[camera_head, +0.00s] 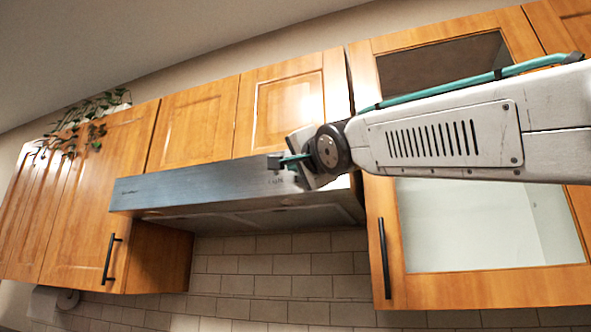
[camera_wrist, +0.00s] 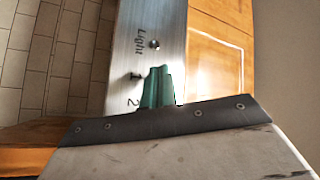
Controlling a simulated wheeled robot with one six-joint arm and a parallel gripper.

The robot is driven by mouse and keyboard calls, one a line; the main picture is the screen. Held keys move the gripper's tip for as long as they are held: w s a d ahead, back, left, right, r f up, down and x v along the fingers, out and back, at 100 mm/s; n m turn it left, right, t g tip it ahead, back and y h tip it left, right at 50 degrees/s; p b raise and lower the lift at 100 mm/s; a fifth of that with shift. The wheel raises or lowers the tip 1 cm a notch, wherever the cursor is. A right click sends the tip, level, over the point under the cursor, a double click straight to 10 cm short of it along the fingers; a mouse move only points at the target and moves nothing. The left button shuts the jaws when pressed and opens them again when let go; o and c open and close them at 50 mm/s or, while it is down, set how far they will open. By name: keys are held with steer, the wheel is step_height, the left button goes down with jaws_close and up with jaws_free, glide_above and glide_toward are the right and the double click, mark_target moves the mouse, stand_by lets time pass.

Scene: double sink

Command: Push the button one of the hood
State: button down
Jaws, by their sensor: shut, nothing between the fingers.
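The range hood (camera_head: 195,188) is a brushed-metal box under the wooden cabinets in the head view. In the wrist view its front panel (camera_wrist: 160,20) runs up the picture, turned sideways. The panel shows a round button (camera_wrist: 154,44) beside the word "Light". A dark button (camera_wrist: 136,76) stands out farther down, above the digit "2". Button one is not visible; the lower panel is hidden behind my gripper. My gripper (camera_head: 286,161) is at the right part of the hood front. Its green fingers (camera_wrist: 158,73) are shut and empty, over the panel beside the dark button; I cannot tell whether they touch it.
Wooden cabinets (camera_head: 190,125) lie above and left of the hood. A glass-fronted cabinet (camera_head: 470,225) with a dark handle (camera_head: 384,258) is at right, behind my arm. A plant (camera_head: 85,125) sits on top at left. Tiled wall (camera_head: 270,265) is below the hood.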

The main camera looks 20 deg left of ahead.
steer(key=shift+s, duration=0.25)
steer(key=shift+s+a, duration=0.15)
steer(key=shift+s, duration=1.3)
steer(key=shift+s+a, duration=0.1)
steer(key=shift+s, duration=1.3)
